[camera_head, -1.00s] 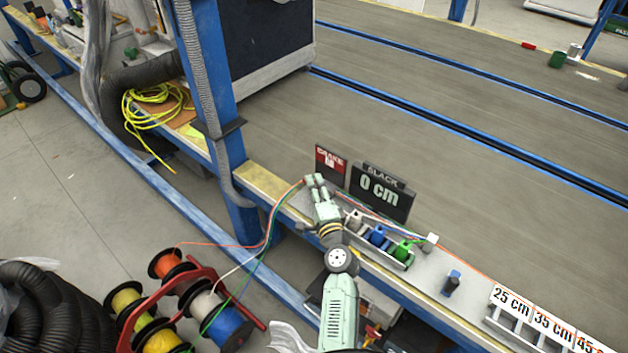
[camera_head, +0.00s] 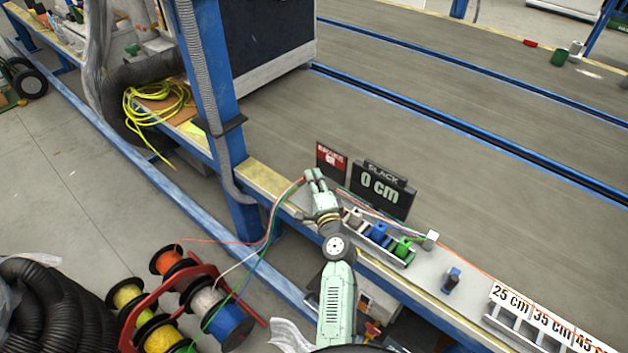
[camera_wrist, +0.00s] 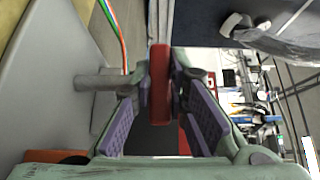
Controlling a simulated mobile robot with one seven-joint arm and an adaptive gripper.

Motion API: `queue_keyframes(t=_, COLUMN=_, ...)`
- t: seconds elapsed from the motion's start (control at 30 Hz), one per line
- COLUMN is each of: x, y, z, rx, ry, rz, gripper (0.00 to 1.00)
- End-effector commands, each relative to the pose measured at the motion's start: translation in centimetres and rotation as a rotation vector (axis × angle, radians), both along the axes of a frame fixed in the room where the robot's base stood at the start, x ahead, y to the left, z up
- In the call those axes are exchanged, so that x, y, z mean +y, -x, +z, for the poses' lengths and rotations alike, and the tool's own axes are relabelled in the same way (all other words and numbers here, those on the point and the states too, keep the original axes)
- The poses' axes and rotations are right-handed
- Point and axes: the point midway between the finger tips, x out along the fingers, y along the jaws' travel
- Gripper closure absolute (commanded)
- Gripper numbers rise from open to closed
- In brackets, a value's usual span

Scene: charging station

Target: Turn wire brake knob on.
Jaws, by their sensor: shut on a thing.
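The wire brake knob (camera_wrist: 160,84) is a red upright bar in the wrist view, in front of a grey metal fitting (camera_wrist: 95,84) on the left. My gripper (camera_wrist: 160,96) has purple-padded fingers on both sides of the bar and is shut on it. In the head view my gripper (camera_head: 314,178) is at the bench, just left of the red brake sign (camera_head: 331,163), and hides the knob. The sign's lettering is too blurred to read surely. Coloured wires (camera_head: 271,222) run to the bench beside my gripper.
A dark slack display (camera_head: 380,190) reading 0 cm stands right of the brake sign. A rack with blue and green spool-like parts (camera_head: 402,248) lies right of my arm. A blue post (camera_head: 215,100) rises on the left. Wire spools (camera_head: 205,303) stand on the floor.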

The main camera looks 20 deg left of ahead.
Motion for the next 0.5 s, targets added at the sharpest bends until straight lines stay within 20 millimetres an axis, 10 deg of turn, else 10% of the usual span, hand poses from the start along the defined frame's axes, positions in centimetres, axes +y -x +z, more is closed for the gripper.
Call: queue_keyframes(t=0.5, x=0.06, y=0.05, z=0.48, rx=0.005, ry=0.003, rz=-0.077, gripper=1.0)
